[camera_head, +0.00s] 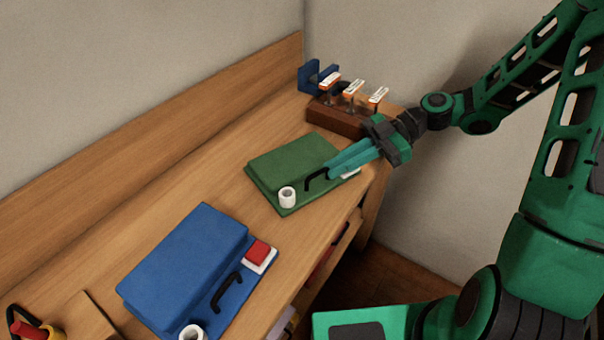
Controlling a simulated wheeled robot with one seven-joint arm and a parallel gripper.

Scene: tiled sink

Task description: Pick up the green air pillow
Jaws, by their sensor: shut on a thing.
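The green air pillow (286,162) lies flat on the wooden bench, near its far right end. It has a white round fitting (287,196) at its front left corner and a black handle (312,182) along its front edge. My gripper (330,173) reaches in from the right, with its teal fingers shut on the black handle. The fingers hide part of the handle and of a pale patch (350,172) on the pillow's right side. The pillow looks level and seems to rest on the bench.
A blue case-like pillow (188,262) with a red block (257,250) lies nearer on the bench (110,228). A brown wooden rack (335,118) with several orange-and-white-topped tools stands just behind the green pillow, beside a blue holder (313,78). A yellow-and-red item (35,330) is at lower left.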

